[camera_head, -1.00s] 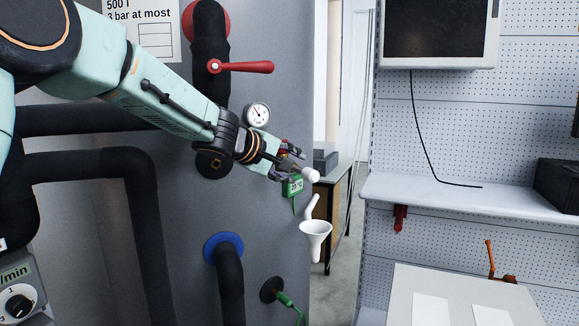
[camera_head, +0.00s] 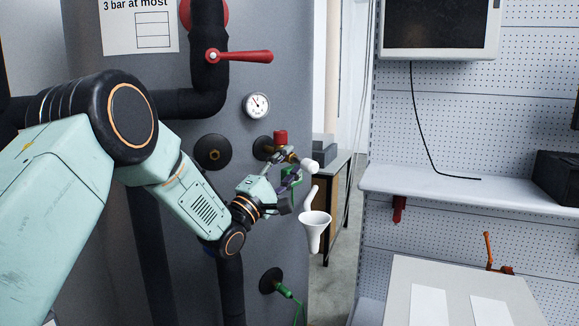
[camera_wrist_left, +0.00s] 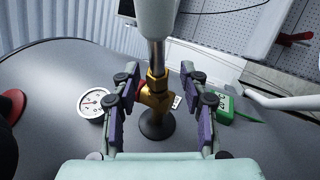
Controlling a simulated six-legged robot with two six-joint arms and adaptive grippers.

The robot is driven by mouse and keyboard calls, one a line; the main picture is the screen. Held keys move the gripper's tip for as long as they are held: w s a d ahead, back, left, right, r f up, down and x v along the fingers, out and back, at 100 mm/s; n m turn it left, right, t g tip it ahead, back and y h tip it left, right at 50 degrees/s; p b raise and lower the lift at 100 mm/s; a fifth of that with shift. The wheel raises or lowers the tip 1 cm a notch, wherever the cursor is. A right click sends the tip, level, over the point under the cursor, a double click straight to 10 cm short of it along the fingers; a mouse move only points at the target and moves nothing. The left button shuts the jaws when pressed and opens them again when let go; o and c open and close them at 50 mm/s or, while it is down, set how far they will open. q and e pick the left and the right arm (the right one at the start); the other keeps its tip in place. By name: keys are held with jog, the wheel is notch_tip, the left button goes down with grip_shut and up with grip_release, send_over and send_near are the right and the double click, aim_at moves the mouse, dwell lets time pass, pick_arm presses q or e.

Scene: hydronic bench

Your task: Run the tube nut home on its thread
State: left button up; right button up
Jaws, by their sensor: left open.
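A brass fitting (camera_wrist_left: 153,98) stands out from the grey tank, with a brass nut (camera_wrist_left: 157,80) on it and a steel tube running up from the nut. I take this nut to be the tube nut; how far it sits on its thread I cannot tell. My left gripper (camera_wrist_left: 158,88) is open, one finger on each side of the fitting, with visible gaps on both sides. In the head view my left gripper (camera_head: 287,184) is below the fitting and hides part of it, near a red cap (camera_head: 281,137) and a white end piece (camera_head: 308,165). My right gripper is out of view.
A green box (camera_wrist_left: 224,106) is close beside the right finger. A gauge (camera_wrist_left: 95,102) is at the left finger. A red-handled valve (camera_head: 240,56) is higher on the tank. A shelf (camera_head: 470,198) stands right.

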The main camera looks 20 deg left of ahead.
pick_arm(q)
jog(key=shift+d+f+n+t, duration=0.15)
jog(key=shift+n+t, duration=0.15)
jog(key=shift+t, duration=0.25)
jog(key=shift+d+f+n+t, duration=0.15)
jog(key=shift+n+t, duration=0.15)
jog(key=shift+t, duration=0.25)
jog(key=shift+r+n+t+y, duration=0.2)
jog(key=shift+n+t+y, duration=0.3)
jog(key=shift+t, duration=0.4)
jog(key=shift+a, duration=0.2)
jog(key=shift+w, duration=0.1)
